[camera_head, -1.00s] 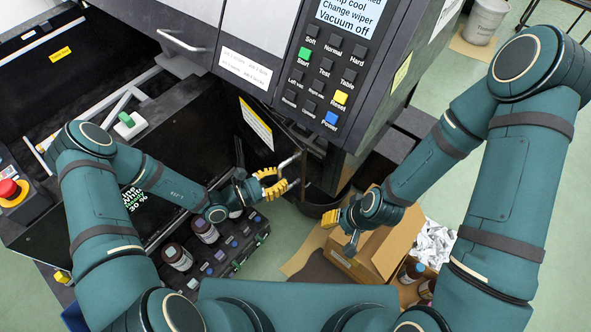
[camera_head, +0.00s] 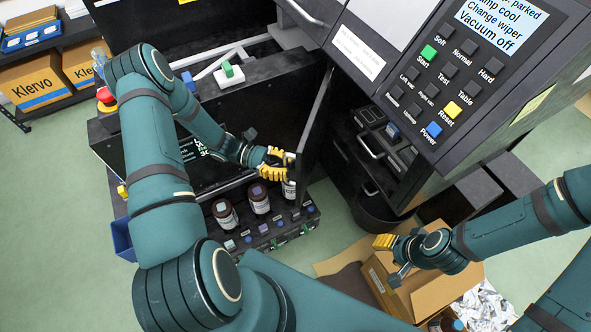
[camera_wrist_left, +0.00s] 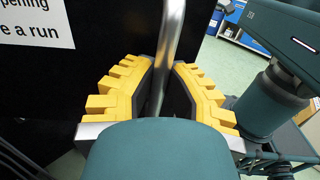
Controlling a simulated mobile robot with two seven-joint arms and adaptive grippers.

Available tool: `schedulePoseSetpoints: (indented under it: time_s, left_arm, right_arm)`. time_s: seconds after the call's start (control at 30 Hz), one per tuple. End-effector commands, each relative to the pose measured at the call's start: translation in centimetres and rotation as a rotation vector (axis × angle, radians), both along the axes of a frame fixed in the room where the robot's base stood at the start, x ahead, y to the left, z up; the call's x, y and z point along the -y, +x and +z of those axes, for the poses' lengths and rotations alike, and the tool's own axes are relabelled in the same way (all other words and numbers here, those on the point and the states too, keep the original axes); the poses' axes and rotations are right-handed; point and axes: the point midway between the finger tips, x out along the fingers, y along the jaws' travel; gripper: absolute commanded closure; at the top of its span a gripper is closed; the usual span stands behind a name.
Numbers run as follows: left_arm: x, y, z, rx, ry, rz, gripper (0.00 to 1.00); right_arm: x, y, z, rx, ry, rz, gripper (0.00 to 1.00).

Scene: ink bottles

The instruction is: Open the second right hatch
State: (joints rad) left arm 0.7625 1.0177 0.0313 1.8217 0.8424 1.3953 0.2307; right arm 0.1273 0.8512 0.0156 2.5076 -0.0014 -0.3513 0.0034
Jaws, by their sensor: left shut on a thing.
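The black hatch panel (camera_head: 318,120) stands swung out from the dark machine. It is seen almost edge-on in the head view. My left gripper (camera_head: 284,166) is at its outer side, shut on the metal bar handle. In the left wrist view, the handle (camera_wrist_left: 172,35) runs upright between the yellow fingers (camera_wrist_left: 164,88), in front of the black panel with a white label. The opening (camera_head: 365,150) to the right of the panel shows dark units inside. My right gripper (camera_head: 390,257) hangs above the cardboard box, clear of the hatch; its finger gap is unclear.
Several dark ink bottles (camera_head: 260,198) stand on a black rack below my left gripper. A button panel (camera_head: 445,85) is at the upper right. An open cardboard box (camera_head: 425,290) and a black bin (camera_head: 375,212) stand on the right. Green floor is free at left.

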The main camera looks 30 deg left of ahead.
Motion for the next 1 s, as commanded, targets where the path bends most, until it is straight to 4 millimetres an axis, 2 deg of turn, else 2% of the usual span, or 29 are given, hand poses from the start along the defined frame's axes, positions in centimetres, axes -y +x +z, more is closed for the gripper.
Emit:
schedulePoseSetpoints:
  time_s: [0.4,0.43,0.5,0.83,1.0]
  left_arm:
    - [-0.2,0.1,0.1,0.002,-0.002,0.001,1.00]
    - [-0.2,0.1,0.1,0.002,-0.002,0.001,0.77]
    - [-0.2,0.1,0.1,0.002,-0.001,0.001,0.57]
    - [-0.2,0.1,0.2,0.002,-0.001,0.001,0.57]
    - [-0.2,0.1,1.9,0.004,0.000,0.001,0.57]
  right_arm:
    - [0.0,0.0,0.0,0.001,0.000,0.000,0.53]
    - [0.0,0.0,0.0,0.001,0.000,0.000,0.53]
    - [0.0,0.0,0.0,0.001,0.000,0.000,0.53]
    - [0.0,0.0,0.0,0.000,0.000,0.000,0.53]
    - [0.0,0.0,0.0,0.000,0.000,0.000,0.53]
